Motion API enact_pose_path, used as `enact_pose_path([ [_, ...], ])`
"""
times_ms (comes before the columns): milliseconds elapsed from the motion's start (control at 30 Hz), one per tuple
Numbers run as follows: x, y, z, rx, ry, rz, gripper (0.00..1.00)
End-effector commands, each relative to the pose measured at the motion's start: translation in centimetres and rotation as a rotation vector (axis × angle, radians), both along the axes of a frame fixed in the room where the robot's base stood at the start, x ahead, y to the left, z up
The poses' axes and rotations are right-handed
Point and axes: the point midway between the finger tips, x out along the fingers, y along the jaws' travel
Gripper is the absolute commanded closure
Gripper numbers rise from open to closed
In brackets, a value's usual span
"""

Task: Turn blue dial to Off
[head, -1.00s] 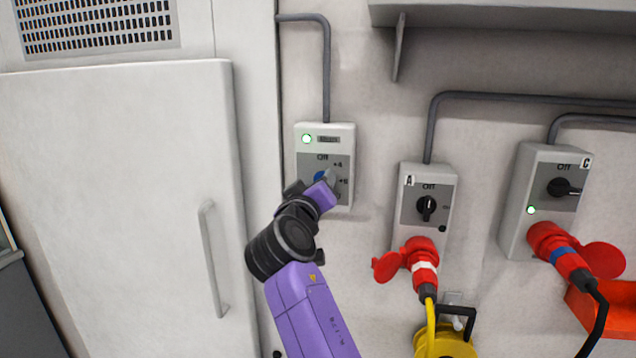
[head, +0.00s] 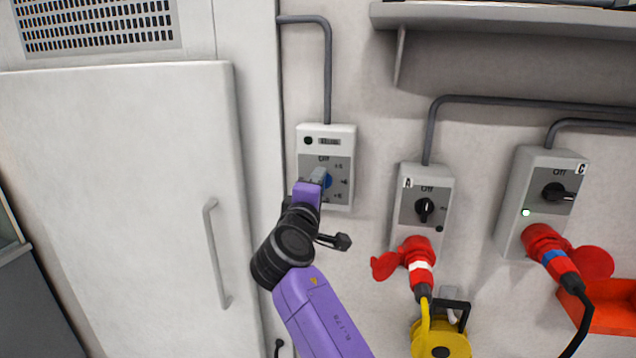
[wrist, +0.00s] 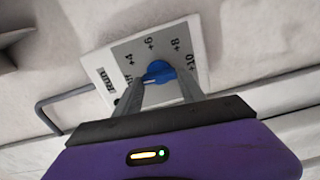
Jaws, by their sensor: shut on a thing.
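The blue dial (head: 328,181) is on a grey control box (head: 347,140) on the wall. In the wrist view the dial (wrist: 159,72) sits between my two fingers, and its white mark points left and slightly down, away from the numbers. My gripper (head: 319,177) is shut on the dial from the front; its fingers also show in the wrist view (wrist: 157,85). The "Off" label (head: 323,158) shows above the dial in the head view. The small lamp (head: 308,140) at the box's top left is dark.
Box A (head: 436,176) and box C (head: 563,160), both with black switches, are to the right, with red plugs (head: 418,262) below. A white door with a handle (head: 216,255) is on the left. A shelf (head: 500,15) juts out above.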

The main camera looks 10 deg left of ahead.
Motion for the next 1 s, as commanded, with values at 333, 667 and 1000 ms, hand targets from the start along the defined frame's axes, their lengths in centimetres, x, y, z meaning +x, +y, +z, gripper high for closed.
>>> enact_pose_path([
  [333, -0.04, 0.1, -0.11, -0.09, 0.004, 0.002, 0.93],
  [667, -0.05, 0.12, -0.17, -0.098, 0.004, 0.002, 0.93],
  [1000, -0.03, 0.07, -0.12, -0.096, 0.004, 0.001, 0.31],
])
